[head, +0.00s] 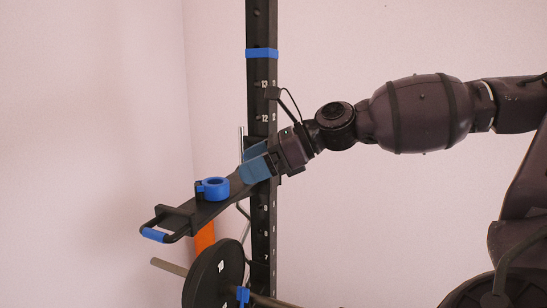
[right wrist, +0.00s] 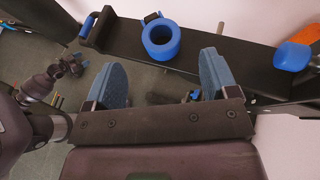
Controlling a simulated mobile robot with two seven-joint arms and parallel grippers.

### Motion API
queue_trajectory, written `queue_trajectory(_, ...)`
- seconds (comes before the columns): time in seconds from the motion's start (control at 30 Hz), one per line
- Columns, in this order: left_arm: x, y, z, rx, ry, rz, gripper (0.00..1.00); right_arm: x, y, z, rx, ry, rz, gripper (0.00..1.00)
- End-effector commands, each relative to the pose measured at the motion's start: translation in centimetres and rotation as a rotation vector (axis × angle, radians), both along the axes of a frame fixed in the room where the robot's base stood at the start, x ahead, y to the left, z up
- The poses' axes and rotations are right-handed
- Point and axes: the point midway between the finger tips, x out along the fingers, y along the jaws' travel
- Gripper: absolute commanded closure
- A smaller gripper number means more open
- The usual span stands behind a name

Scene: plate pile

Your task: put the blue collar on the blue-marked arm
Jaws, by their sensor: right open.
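The blue collar (head: 213,188), a ring with a small black clamp, rests on a flat black arm (head: 190,212) jutting left from the rack upright. This arm has a blue grip (head: 154,235) at its outer end. The collar also shows in the right wrist view (right wrist: 161,38), beyond the fingertips. My right gripper (head: 252,163) is open, to the right of the collar and apart from it, close to the upright. Its two blue-padded fingers (right wrist: 162,72) have nothing between them. I cannot tell for certain which arm is the blue-marked one.
The black upright (head: 261,90) carries a blue band (head: 262,54). Below stands a dark plate (head: 215,274) marked 10, with a metal bar end (head: 168,266) to its left and a small blue piece (head: 243,295) beside it. Space left of the rack is clear.

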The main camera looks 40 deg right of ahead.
Motion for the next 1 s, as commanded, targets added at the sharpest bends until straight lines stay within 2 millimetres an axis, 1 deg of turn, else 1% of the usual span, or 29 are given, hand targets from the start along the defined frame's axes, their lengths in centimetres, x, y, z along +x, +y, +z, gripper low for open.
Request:
queue_trajectory(0.03,0.0,0.0,-0.5,0.000,0.002,0.000,0.20,-0.1,-0.2,0.0,0.000,-0.003,-0.001,0.20)
queue_trajectory(0.37,-0.1,0.0,-1.8,0.000,0.005,0.000,0.20,-0.9,-1.0,0.4,0.003,-0.001,-0.004,0.20)
queue_trajectory(0.63,-0.1,0.0,-2.0,0.000,0.004,-0.001,0.20,-2.2,-2.2,1.3,0.002,0.000,-0.004,0.20)
queue_trajectory(1.0,0.0,-0.1,-2.1,0.000,0.002,-0.001,0.20,-2.5,-2.5,1.5,0.003,0.001,-0.003,0.20)
